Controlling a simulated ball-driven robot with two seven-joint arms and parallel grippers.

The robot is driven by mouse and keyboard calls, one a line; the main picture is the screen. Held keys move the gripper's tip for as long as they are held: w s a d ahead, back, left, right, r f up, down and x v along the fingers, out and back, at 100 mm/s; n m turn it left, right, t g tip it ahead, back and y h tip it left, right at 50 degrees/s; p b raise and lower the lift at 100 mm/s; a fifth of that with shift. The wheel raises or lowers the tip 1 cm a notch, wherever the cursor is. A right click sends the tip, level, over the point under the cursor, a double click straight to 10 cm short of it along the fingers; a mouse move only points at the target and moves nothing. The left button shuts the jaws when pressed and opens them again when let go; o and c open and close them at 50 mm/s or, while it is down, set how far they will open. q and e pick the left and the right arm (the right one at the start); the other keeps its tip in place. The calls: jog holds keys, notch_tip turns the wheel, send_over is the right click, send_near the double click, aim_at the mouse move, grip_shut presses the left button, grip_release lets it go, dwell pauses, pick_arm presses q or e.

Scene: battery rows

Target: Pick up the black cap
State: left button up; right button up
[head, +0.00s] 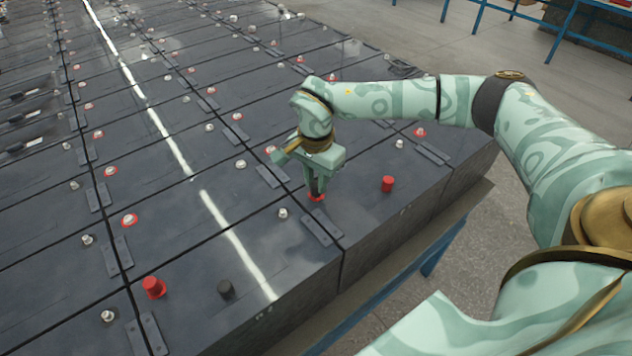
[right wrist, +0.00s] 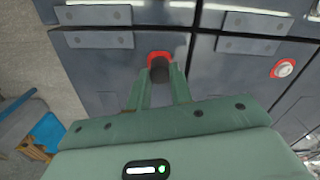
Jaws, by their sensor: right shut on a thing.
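My right gripper (head: 316,188) points down at a red-ringed terminal near the front edge of the battery rows. In the right wrist view its two fingers (right wrist: 160,78) are shut on a dark cylinder, a black cap (right wrist: 160,68). The cap is at the red ring (right wrist: 158,56); I cannot tell whether it touches the terminal. Another black cap (head: 225,289) stands upright on the front left battery, clear of the gripper. My left gripper is not in view.
A red cap (head: 387,183) stands right of the gripper, and another red cap (head: 153,287) stands at the front left. Bare terminals (head: 283,213) and flat connector plates (head: 322,227) stick up from the battery tops. A blue support frame (head: 380,290) runs below the front edge.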

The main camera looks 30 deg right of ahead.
notch_tip(320, 180, up, 3)
jog(key=shift+f, duration=0.15)
jog(key=s+a+r+p, duration=0.1)
jog(key=s+a+r, duration=0.2)
jog(key=s+r, duration=0.6)
jog(key=s, duration=0.4)
jog(key=shift+s+a+r+p, duration=0.2)
jog(key=shift+s+r+p, duration=0.15)
jog(key=shift+r+p, duration=0.05)
jog(key=shift+r+p, duration=0.55)
jog(key=shift+r, duration=0.15)
jog(key=shift+r+p, duration=2)
jog(key=shift+r, duration=0.45)
